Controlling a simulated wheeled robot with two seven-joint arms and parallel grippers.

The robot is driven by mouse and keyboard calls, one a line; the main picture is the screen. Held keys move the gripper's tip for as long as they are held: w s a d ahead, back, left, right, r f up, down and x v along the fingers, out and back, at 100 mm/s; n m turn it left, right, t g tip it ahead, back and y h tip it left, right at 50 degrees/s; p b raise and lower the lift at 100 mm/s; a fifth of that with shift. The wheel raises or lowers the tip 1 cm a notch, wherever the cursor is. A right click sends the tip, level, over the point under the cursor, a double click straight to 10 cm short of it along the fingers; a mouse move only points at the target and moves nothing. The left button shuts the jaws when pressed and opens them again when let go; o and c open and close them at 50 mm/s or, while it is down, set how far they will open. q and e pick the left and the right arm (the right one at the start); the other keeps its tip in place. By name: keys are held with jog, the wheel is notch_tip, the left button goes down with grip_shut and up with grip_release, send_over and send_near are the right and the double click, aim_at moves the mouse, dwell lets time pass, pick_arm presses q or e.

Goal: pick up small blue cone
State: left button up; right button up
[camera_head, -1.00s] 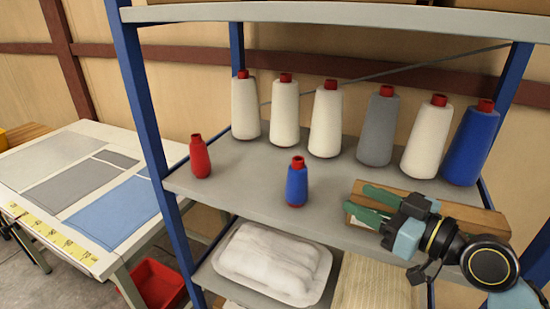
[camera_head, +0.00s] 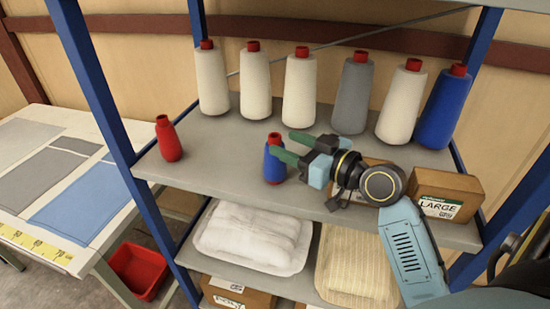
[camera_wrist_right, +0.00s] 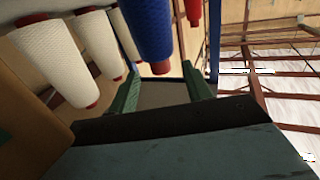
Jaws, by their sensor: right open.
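The small blue cone (camera_head: 272,167), with a red top, stands upright on the grey middle shelf near its front edge. My right gripper (camera_head: 283,144) is open at the cone's right, its fingers pointing left. The nearer green finger overlaps the cone's upper part in the head view; I cannot tell whether it touches. In the right wrist view, a blue cone (camera_wrist_right: 149,32) is ahead of the open fingers (camera_wrist_right: 163,88), and nothing shows gripped. My left gripper is not in view.
A small red cone (camera_head: 169,140) stands to the left on the shelf (camera_head: 220,160). Large white, grey and blue cones (camera_head: 352,95) line the back. Cardboard boxes (camera_head: 440,195) sit at the right. Blue posts (camera_head: 165,215) flank the shelf. A white pack (camera_head: 255,235) lies below.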

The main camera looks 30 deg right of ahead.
aim_at(280, 140)
jog(key=p+x, duration=0.1)
jog(key=x, duration=0.3)
jog(key=shift+w+a+r, duration=0.1)
jog(key=shift+w+r, duration=0.05)
jog(key=shift+w, duration=0.05)
jog(key=shift+c, duration=0.2)
grip_shut()
